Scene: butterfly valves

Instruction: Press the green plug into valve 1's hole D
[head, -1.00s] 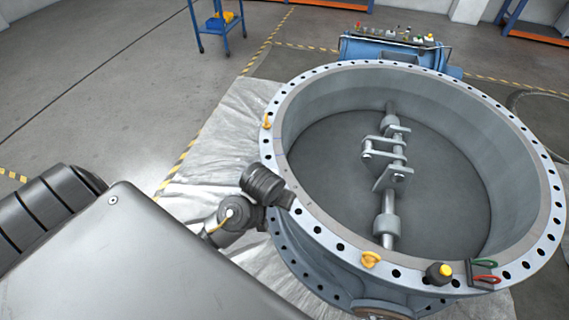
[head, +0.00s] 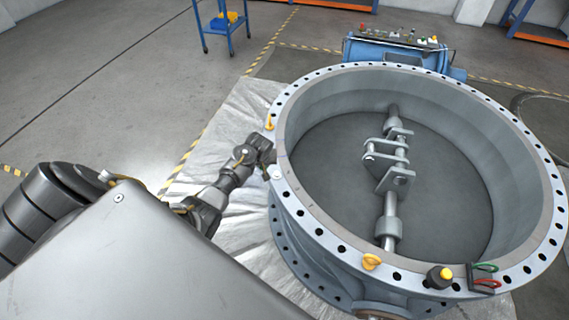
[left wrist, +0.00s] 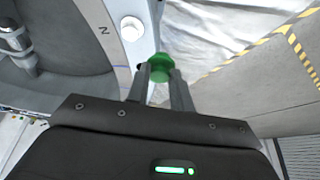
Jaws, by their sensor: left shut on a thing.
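Valve 1 is taken to be the large grey-blue ring (head: 480,130), lying open side up with a holed flange. My left gripper (head: 268,154) is at the left part of its flange. In the left wrist view, the gripper (left wrist: 160,88) is shut on the green plug (left wrist: 160,67). The plug's round green head shows between the fingertips, by the outer edge of the flange (left wrist: 116,52). I cannot tell whether the plug touches the flange, and I cannot make out hole D. In the head view the plug is hidden. My right gripper is out of view.
A white plug-like cap (left wrist: 131,28) sits on the flange beside a letter mark. A blue machine (head: 398,55) is behind the valve.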

